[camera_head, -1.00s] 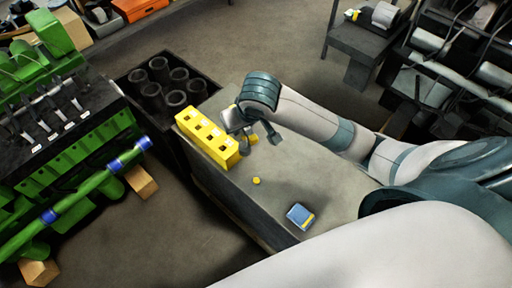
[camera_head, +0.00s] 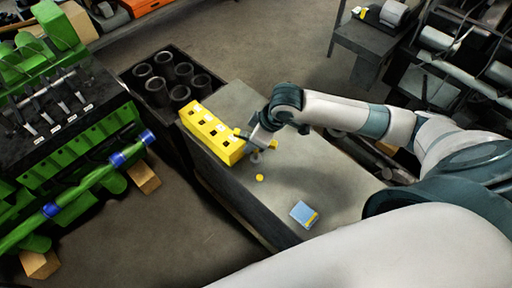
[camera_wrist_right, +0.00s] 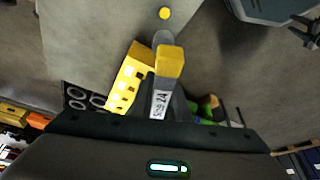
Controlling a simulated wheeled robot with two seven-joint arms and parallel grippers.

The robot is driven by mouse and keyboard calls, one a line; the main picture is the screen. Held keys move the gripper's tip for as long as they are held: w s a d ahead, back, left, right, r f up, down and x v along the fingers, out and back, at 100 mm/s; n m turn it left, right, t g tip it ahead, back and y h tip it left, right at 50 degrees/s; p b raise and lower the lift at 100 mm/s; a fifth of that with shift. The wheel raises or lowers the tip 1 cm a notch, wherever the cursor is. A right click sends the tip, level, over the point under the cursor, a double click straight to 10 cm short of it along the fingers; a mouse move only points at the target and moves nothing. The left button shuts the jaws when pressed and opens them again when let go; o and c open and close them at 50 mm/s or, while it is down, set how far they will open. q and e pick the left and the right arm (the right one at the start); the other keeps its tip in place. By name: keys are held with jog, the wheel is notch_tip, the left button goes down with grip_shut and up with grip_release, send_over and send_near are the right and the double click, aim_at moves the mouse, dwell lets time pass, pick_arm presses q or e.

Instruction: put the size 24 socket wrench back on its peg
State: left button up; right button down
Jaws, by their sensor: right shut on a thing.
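My right gripper (camera_head: 257,143) is above the grey bench top, beside the right end of a yellow block with square holes. It is shut on the size 24 socket wrench, whose white label reading 24 (camera_wrist_right: 160,104) shows between the fingers in the right wrist view. A yellow piece and a grey round end show beyond the label. Several grey tools with white labels (camera_head: 58,112) stand in a row on the black top by the green engine at left; I cannot make out their sizes or a free peg.
The yellow block (camera_head: 213,134) lies along the bench's (camera_head: 305,180) left edge. A small yellow disc (camera_head: 260,178) and a blue box (camera_head: 303,214) lie on the bench. A black crate of dark cylinders (camera_head: 164,88) stands behind. Floor separates bench and green engine (camera_head: 95,160).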

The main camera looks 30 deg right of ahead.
jog(key=shift+s+d+f+n+y, duration=0.2)
jog(key=shift+d+f+n, duration=0.2)
jog(key=shift+f, duration=0.1)
jog(key=shift+s+d+f+n+y, duration=0.15)
jog(key=shift+d+f+n+y, duration=0.1)
jog(key=shift+f+n, duration=0.2)
jog(key=shift+f, duration=0.1)
